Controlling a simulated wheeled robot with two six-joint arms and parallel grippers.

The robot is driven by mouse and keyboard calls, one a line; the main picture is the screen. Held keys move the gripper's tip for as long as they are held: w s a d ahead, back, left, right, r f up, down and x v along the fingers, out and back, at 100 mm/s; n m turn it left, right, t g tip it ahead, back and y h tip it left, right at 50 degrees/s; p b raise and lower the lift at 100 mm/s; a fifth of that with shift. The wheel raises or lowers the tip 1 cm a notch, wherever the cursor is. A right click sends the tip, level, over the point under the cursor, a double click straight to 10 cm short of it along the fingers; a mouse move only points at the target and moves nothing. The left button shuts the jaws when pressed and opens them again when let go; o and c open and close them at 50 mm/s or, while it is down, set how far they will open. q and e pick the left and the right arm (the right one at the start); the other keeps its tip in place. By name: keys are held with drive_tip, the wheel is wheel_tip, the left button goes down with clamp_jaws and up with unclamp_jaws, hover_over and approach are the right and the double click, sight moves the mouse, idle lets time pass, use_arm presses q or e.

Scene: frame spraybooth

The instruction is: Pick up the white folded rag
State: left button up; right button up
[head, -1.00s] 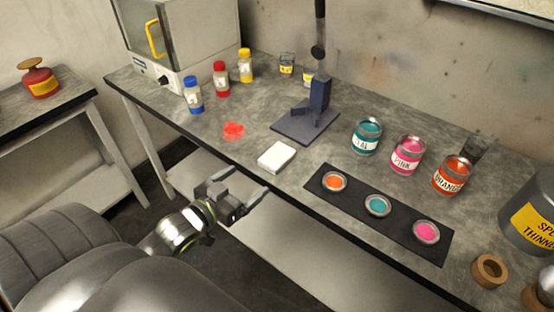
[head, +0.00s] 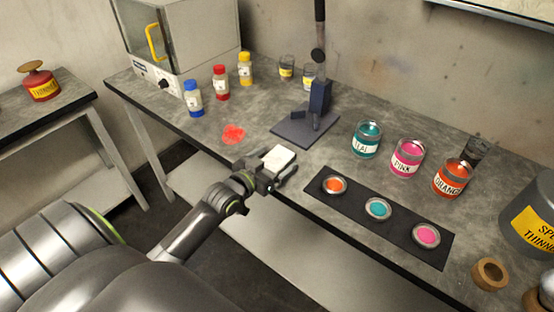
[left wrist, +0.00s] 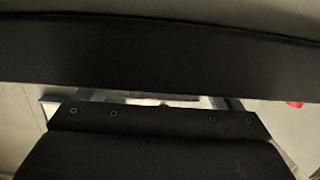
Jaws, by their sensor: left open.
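The white folded rag (head: 281,157) lies on the grey workbench near its front edge, in the middle of the head view. My left gripper (head: 268,169) is open at the rag, its fingers reaching over the bench edge with the rag's near part between or just below them. I cannot tell whether the fingers touch it. My right gripper is not in view.
A red paint spill (head: 233,133) lies left of the rag. A dark stand (head: 306,127) is behind it. A black strip (head: 356,204) with three open paint lids lies to the right. Teal (head: 366,140), pink (head: 407,158) and orange (head: 452,178) cans stand behind the strip.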

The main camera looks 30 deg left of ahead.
use_arm(q)
drive_tip(key=shift+w+d+f, duration=0.1)
drive_tip(key=shift+w+f, duration=0.05)
drive_tip(key=shift+w, duration=0.65)
drive_tip(key=shift+c, duration=0.3)
drive_tip(key=c, duration=1)
